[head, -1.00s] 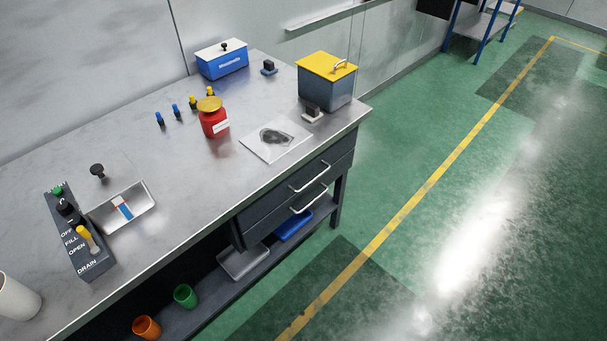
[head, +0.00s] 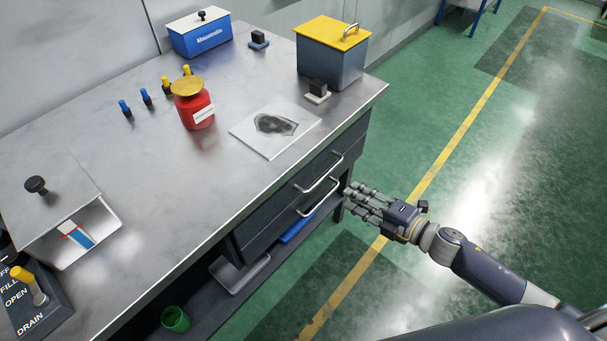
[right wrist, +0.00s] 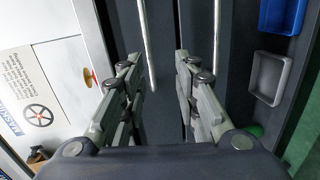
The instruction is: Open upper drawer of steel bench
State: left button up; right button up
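The steel bench (head: 190,210) has two dark drawers under its right end, both shut. The upper drawer (head: 268,217) carries a silver bar handle (head: 320,176); the lower drawer's handle (head: 322,201) is just below. My right gripper (head: 358,201) is open and empty, to the right of the handles in the head view. In the right wrist view, the upper handle (right wrist: 147,45) stands upright in the gap between the spread fingers (right wrist: 157,68), beyond the tips; I see no contact. The lower handle (right wrist: 216,40) is right of the fingers. My left gripper is not in view.
A lower shelf holds a grey tray (head: 240,275) and green cup (head: 176,319). The green floor at right is clear.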

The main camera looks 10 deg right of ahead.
aim_at(320, 179)
jog(key=shift+n+y, duration=0.3)
jog(key=shift+n, duration=0.2)
jog(key=x, duration=0.3)
jog(key=r+x, duration=0.1)
jog(key=x, duration=0.3)
jog(key=a+p+x, duration=0.1)
jog(key=x, duration=0.3)
jog(key=shift+s+r, duration=0.1)
jog(key=shift+r, duration=0.1)
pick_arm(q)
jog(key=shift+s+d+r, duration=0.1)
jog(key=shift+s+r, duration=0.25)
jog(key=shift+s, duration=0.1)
pick_arm(e)
grip_shut()
